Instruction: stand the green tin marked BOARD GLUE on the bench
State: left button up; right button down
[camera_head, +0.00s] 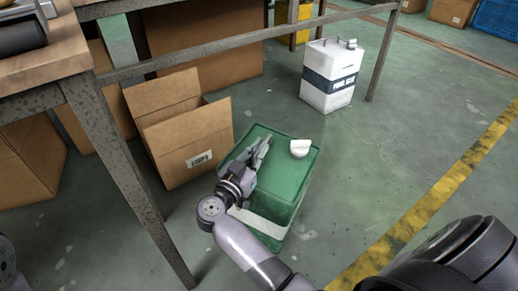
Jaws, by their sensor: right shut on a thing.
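The green tin (290,181) stands on the floor beside the bench, with a white round cap (300,148) on its top and a pale label band low on its near side. No lettering is legible at this size. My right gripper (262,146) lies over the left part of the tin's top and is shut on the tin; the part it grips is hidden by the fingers. The bench (45,58) has a wooden top at the upper left, well above the tin, on grey metal legs. My left gripper is not in view.
An open cardboard box (185,130) stands left of the tin, close to it. A white canister with a dark band (330,77) stands behind to the right. A dark cylindrical thing (22,36) lies on the bench top. Floor right of the tin is clear up to a yellow line.

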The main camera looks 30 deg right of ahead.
jog(key=shift+s+d+f, duration=0.1)
jog(key=shift+s+f, duration=0.15)
jog(key=shift+f, duration=0.6)
jog(key=c, duration=1.8)
grip_release()
jog(key=shift+o, duration=0.7)
jog(key=shift+d, duration=0.1)
jog(key=shift+o, duration=0.7)
jog(key=shift+f, duration=0.25)
jog(key=o, duration=0.4)
jog(key=shift+s, duration=0.1)
jog(key=shift+o, duration=0.6)
jog(key=shift+r, duration=0.1)
jog(key=shift+w+r, duration=0.2)
